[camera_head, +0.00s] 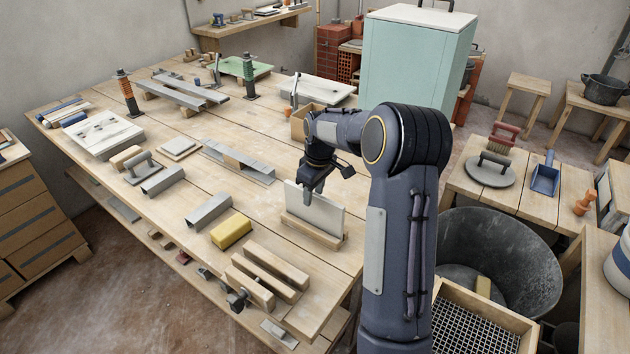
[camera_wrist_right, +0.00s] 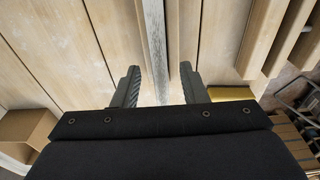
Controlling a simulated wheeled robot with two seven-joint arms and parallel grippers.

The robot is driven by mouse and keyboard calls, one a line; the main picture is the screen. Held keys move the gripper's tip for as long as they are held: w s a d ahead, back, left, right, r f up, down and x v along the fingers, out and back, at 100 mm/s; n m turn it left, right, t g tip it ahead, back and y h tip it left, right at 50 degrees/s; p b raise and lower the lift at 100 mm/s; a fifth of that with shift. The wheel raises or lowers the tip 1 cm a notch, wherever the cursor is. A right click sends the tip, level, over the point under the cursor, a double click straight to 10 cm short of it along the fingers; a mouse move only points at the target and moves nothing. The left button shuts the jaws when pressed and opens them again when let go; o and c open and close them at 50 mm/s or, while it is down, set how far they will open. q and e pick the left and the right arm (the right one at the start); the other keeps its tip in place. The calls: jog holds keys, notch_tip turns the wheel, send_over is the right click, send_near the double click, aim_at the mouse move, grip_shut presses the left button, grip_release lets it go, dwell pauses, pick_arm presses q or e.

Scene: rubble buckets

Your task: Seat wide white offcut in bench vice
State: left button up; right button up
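The wide white offcut (camera_head: 322,212) stands upright in a slotted wooden holder (camera_head: 311,233) near the bench's right side. In the right wrist view its top edge is a pale grey strip (camera_wrist_right: 157,45). My right gripper (camera_head: 312,192) is right above the offcut, pointing down. In the wrist view its two fingers (camera_wrist_right: 160,88) are apart, one on each side of the strip, with a gap showing on both sides. The bench vice (camera_head: 250,287), with long wooden jaws and a dark clamp, is at the bench's near edge; the space between its jaws looks empty. My left gripper is not in view.
A yellow block (camera_head: 231,231) and grey metal channels (camera_head: 208,211) lie on the bench (camera_head: 160,215) left of the holder. A cardboard box (camera_head: 303,119) stands behind my gripper. A large dark tub (camera_head: 510,250) and a mesh-topped wooden box (camera_head: 480,312) stand to the right.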

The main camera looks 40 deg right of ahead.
aim_at(313, 212)
jog(key=shift+w+f, duration=0.15)
jog(key=shift+f, duration=1.45)
grip_shut()
